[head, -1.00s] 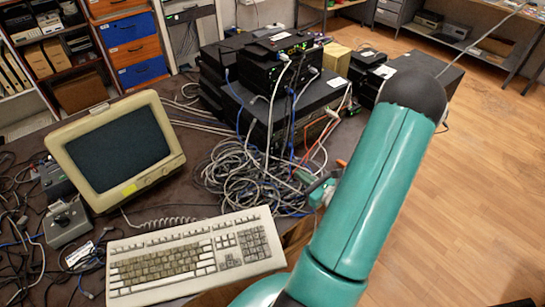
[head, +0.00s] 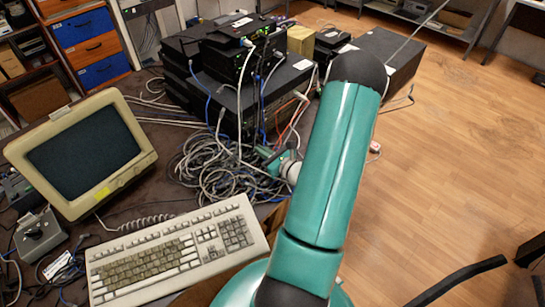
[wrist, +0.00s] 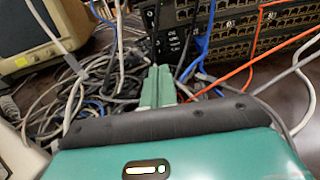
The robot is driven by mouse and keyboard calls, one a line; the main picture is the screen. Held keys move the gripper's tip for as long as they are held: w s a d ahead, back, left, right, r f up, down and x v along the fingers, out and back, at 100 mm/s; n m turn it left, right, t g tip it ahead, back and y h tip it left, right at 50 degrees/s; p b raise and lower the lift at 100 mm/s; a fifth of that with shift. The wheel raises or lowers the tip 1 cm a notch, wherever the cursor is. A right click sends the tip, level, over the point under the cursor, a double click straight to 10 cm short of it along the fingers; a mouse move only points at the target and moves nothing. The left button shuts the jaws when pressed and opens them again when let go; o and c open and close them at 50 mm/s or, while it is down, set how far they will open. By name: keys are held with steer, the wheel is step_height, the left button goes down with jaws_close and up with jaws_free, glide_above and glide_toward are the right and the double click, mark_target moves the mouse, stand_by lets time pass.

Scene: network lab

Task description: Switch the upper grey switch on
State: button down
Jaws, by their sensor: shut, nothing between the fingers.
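My gripper (head: 268,155) is low in front of the stack of dark network boxes (head: 240,95), above the cable heap. In the wrist view its two green fingers (wrist: 160,72) are together and empty, pointing at the lower left part of the rack front (wrist: 230,40). Small dark controls show on the left end of that front (wrist: 170,40), too small to tell apart. I cannot pick out the upper grey switch for certain. A grey box with a knob or lever (head: 40,237) stands at the left of the desk, and another grey box (head: 20,188) is behind it.
A heap of grey cables (head: 215,170) lies before the stack. Blue and orange cables (wrist: 255,45) cross the rack front. A beige monitor (head: 85,150) and keyboard (head: 175,250) are to the left. The wooden floor at right (head: 450,150) is mostly clear.

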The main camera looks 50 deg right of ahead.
mark_target(245, 140)
steer(key=w, duration=0.6)
steer(key=shift+d+f, duration=0.35)
steer(key=shift+w+f, duration=0.1)
steer(key=shift+w, duration=0.15)
